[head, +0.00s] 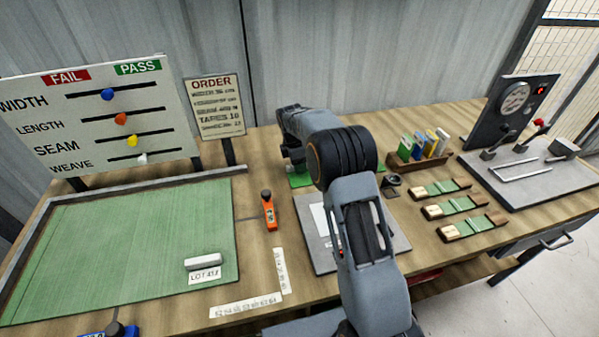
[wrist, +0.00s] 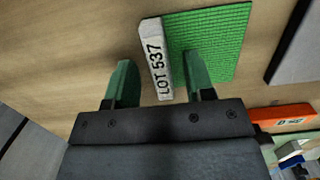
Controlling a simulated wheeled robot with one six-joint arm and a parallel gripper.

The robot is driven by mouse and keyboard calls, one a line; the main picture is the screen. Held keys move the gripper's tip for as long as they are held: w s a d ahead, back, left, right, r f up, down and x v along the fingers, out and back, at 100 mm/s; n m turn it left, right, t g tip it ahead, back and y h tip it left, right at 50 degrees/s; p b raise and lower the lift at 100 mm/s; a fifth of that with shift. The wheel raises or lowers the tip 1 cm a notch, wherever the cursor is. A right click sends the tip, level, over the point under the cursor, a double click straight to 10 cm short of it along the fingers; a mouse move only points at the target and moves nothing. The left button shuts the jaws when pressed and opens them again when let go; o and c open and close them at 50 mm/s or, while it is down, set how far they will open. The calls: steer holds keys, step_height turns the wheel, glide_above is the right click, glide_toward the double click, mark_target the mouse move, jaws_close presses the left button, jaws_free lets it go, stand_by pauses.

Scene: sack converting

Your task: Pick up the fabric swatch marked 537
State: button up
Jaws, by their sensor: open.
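The fabric swatch (wrist: 222,40) is a green woven piece lying flat on the wooden bench in the wrist view. A white bar (wrist: 157,60) marked LOT 537 runs along its left edge. My gripper (wrist: 158,66) is open, with its two green fingers on either side of the bar and nothing visibly held. The right finger overlaps the green weave in the picture; whether the fingers touch anything cannot be told. In the head view a bit of green (head: 299,181) shows below my gripper (head: 290,167), and my arm hides most of that area.
A green board (head: 120,240) at left carries a white bar (head: 203,262) with a LOT 418 label. An orange tool (head: 268,212) lies near a grey plate (head: 315,250). A rack (head: 422,160) of coloured pieces and several small strips stand right of my arm.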

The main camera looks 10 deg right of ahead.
steer(key=shift+f, duration=0.3)
stand_by(0.5)
jaws_close()
stand_by(0.3)
